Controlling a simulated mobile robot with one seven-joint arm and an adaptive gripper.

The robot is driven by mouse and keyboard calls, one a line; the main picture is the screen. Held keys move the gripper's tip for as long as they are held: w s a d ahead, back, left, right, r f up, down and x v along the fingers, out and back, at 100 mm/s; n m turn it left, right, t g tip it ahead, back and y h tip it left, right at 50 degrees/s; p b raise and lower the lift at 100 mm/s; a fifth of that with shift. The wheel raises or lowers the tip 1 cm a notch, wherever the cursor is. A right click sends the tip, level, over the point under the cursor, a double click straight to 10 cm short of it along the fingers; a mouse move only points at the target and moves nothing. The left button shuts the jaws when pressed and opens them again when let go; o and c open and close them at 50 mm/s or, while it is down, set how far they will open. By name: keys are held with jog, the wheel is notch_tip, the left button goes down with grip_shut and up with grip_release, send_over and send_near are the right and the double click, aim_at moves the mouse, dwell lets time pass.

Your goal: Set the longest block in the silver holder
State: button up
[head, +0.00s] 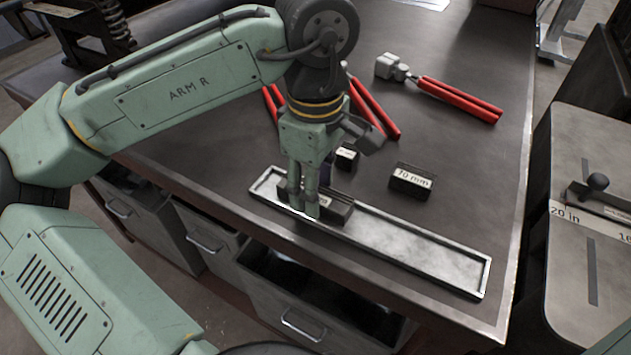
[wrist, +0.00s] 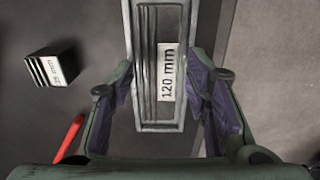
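The dark block labelled 120 mm (wrist: 151,60) lies in the left end of the silver holder (head: 420,250), a long shallow tray. In the head view this block (head: 338,212) is partly hidden by my gripper (head: 304,208). In the wrist view my gripper (wrist: 160,98) is open, with one finger on each side of the block and holder end and gaps between. The 70 mm block (head: 411,182) stands on the table behind the holder. A smaller block (head: 346,158) stands left of it; its label is too small to read for certain.
Red-handled pliers (head: 455,99) lie at the back right, and another red-handled tool (head: 372,110) lies behind my gripper. The table's front edge runs close to the holder. A grey machine (head: 590,220) stands at the right. The table right of the 70 mm block is clear.

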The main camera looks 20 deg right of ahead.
jog(key=shift+o, duration=0.8)
jog(key=shift+f, duration=0.1)
